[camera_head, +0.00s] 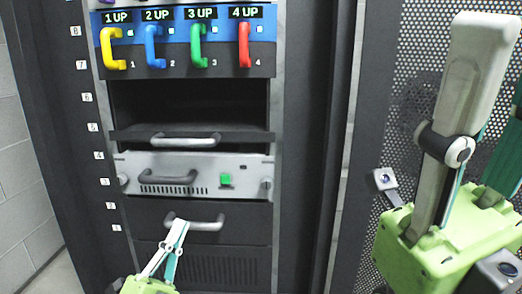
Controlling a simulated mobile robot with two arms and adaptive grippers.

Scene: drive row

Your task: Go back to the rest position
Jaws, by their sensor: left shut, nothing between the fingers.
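My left gripper (178,228) is low in the view, its fingers pointing up and closed together with nothing between them. Its tips overlap the left part of the handle (208,225) of a dark lower drawer; whether they touch it I cannot tell. My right gripper (478,45) is large and close at the right edge, pointing up in front of the perforated panel. Its green body and a pale finger show; part of it is cut off by the picture edge, so its opening is unclear.
A dark rack (305,120) fills the middle. Its top panel has yellow (107,48), blue (150,48), green (196,46) and red (244,46) handles, each labelled UP. Below are an open dark bay, a drawer handle (185,140) and a silver unit (240,165) with a green button (225,180).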

